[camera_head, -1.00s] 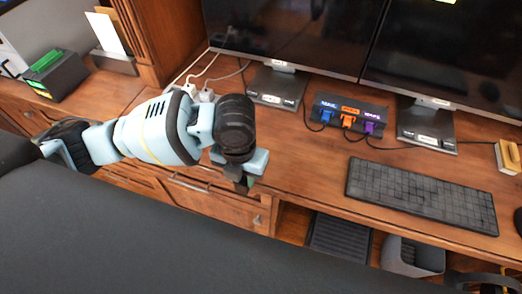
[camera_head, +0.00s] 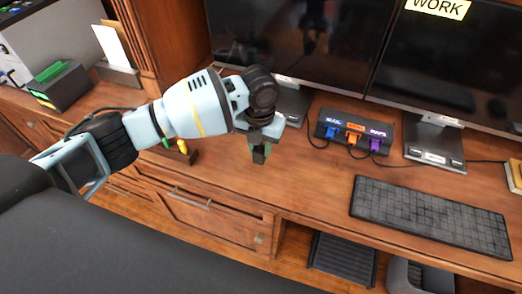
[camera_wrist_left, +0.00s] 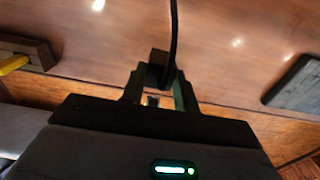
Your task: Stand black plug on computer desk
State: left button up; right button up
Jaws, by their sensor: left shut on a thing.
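My left gripper (camera_head: 260,150) points down above the computer desk (camera_head: 310,180), near its front edge and left of the keyboard. It is shut on the black plug (camera_head: 258,157), which is small and dark in the head view. In the left wrist view the plug (camera_wrist_left: 157,68) sits between the fingertips (camera_wrist_left: 158,88), with a black cord (camera_wrist_left: 174,35) running up from it. The fingers hide part of the plug. I cannot tell whether it touches the desk. My right gripper is not in view.
A black keyboard (camera_head: 430,213) lies to the right. A black box with blue, orange and purple plugs (camera_head: 354,131) stands behind, before two monitors. A wooden block (camera_head: 184,153) with yellow and green pieces is left, partly behind my arm. The desk between gripper and keyboard is clear.

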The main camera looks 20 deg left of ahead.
aim_at(261, 145)
pick_arm(q)
jog(key=shift+w, duration=0.5)
jog(key=shift+a+f, duration=0.1)
jog(key=shift+f, duration=1.65)
jog(key=shift+f, duration=0.1)
jog(key=shift+f, duration=0.15)
jog(key=o, duration=1)
jog(key=shift+c, duration=0.2)
jog(key=shift+r, duration=0.2)
notch_tip(261, 145, up, 12)
jog(key=shift+r+p, duration=0.1)
jog(key=shift+p, duration=0.25)
